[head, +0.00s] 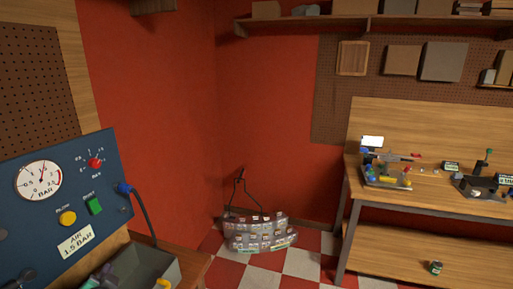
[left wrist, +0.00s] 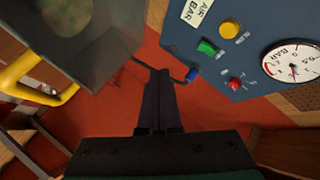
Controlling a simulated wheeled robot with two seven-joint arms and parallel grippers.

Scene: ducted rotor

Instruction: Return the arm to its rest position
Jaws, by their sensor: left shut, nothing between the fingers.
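My left gripper (left wrist: 159,74) shows in the left wrist view, its two dark fingers together with nothing between them. It points into open space, with the red wall and floor area behind it. The blue air panel (left wrist: 245,50) is to the right of the fingers in that view, apart from them. In the head view I cannot make out the left gripper clearly. My right gripper is in neither view.
The air panel (head: 62,195) stands at the left, with a dial (head: 38,181) and hose (head: 143,213). A grey bin (head: 168,270) is below. A wooden workbench (head: 430,197) is at right; a clear labelled organiser (head: 262,234) stands on the checkered floor. The middle is free.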

